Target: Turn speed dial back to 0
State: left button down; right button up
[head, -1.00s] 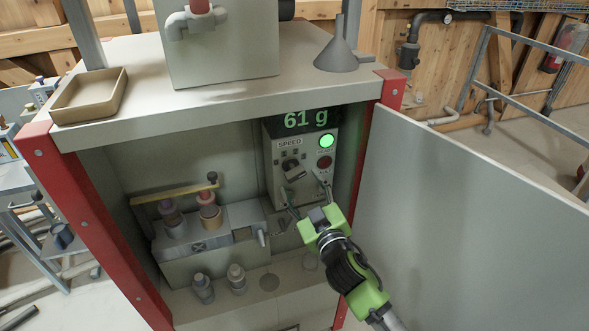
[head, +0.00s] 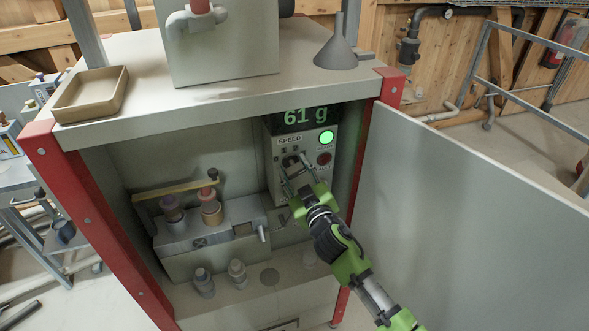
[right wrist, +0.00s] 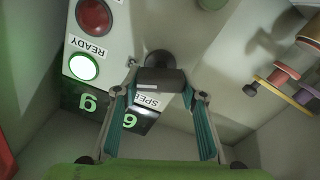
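The speed dial is a dark knob on the grey control panel (head: 327,183), under the SPEED label (head: 289,141). In the head view my right gripper (head: 293,168) is in front of the dial and partly hides it. In the right wrist view the dial (right wrist: 161,79) lies between the fingertips of my right gripper, one finger on each side. The fingers are apart. I cannot tell whether they touch the knob. The dial's setting is not readable. My left gripper is not in view.
A lit green button (head: 326,138) and a red button (head: 325,158) are right of the dial. The open door (head: 450,210) stands to the right. A lever (head: 175,190) and capped fittings are at the left inside the cabinet.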

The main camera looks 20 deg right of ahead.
jog(key=shift+n, duration=0.3)
jog(key=n, duration=0.6)
jog(key=shift+a+f, duration=0.15)
jog(key=n, duration=0.4)
jog(key=shift+f, duration=0.1)
jog(key=n, duration=0.3)
jog(key=shift+f+n, duration=0.1)
jog(key=shift+n, duration=0.2)
jog(key=n+p, duration=0.1)
jog(key=n, duration=0.5)
jog(key=shift+f+p, duration=0.2)
jog(key=shift+p, duration=0.1)
jog(key=n+p, duration=0.1)
jog(key=n, duration=0.5)
jog(key=shift+f+n+p, duration=0.15)
jog(key=shift+n+p, duration=0.15)
jog(key=shift+p, duration=0.05)
jog(key=o, duration=1.1)
